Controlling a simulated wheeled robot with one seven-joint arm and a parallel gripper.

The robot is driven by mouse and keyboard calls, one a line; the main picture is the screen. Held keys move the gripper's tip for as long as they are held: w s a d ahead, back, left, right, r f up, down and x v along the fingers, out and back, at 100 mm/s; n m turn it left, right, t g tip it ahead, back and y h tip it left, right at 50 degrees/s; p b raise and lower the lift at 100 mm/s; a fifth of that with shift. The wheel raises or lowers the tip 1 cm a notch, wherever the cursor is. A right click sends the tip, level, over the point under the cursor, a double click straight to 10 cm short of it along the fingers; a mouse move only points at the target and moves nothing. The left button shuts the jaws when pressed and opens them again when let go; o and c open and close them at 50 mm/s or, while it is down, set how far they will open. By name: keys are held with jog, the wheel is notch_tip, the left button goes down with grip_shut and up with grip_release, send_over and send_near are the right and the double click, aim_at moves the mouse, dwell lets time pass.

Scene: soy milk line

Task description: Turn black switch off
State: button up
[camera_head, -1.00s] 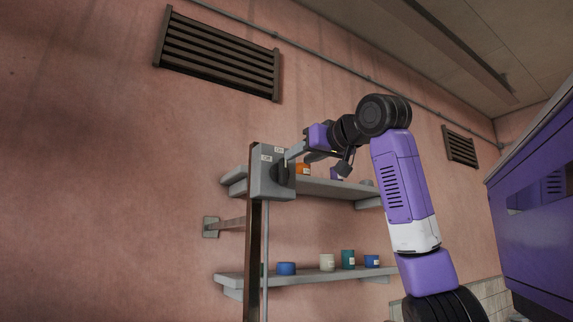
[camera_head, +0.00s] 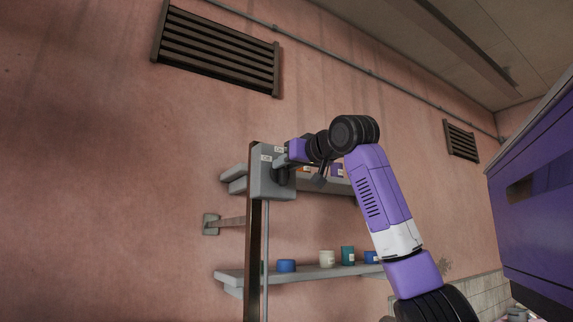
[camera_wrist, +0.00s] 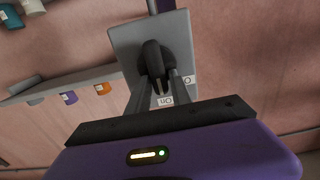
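The black switch (camera_wrist: 155,62) is a rotary knob with a raised handle on a grey box (camera_wrist: 122,42). Small white labels sit on the box; one reads ON. In the head view the grey box (camera_head: 262,182) is on a brown post, and the black switch (camera_head: 280,178) shows on its right face, partly covered by my gripper. My gripper (camera_wrist: 160,88) is open, with one grey finger on each side of the knob's handle. I cannot tell whether the fingers touch it. In the head view my gripper (camera_head: 281,159) is at the box.
Two grey wall shelves stand behind the post; the lower shelf (camera_head: 240,278) holds several jars, including a blue jar (camera_head: 286,266). A brown vent (camera_head: 218,50) is high on the pink wall. A large purple machine (camera_head: 535,215) is at the right.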

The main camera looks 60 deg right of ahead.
grip_shut()
jog(key=shift+n, duration=0.3)
jog(key=n+p, duration=0.1)
jog(key=n, duration=0.4)
jog(key=a+f+n+p, duration=0.1)
jog(key=n+p, duration=0.1)
jog(key=n, duration=0.4)
jog(key=w+f+n+p, duration=0.1)
jog(key=n, duration=0.5)
jog(key=shift+a, duration=0.35)
jog(key=shift+n+p, duration=0.3)
jog(key=shift+o, duration=2.4)
grip_release()
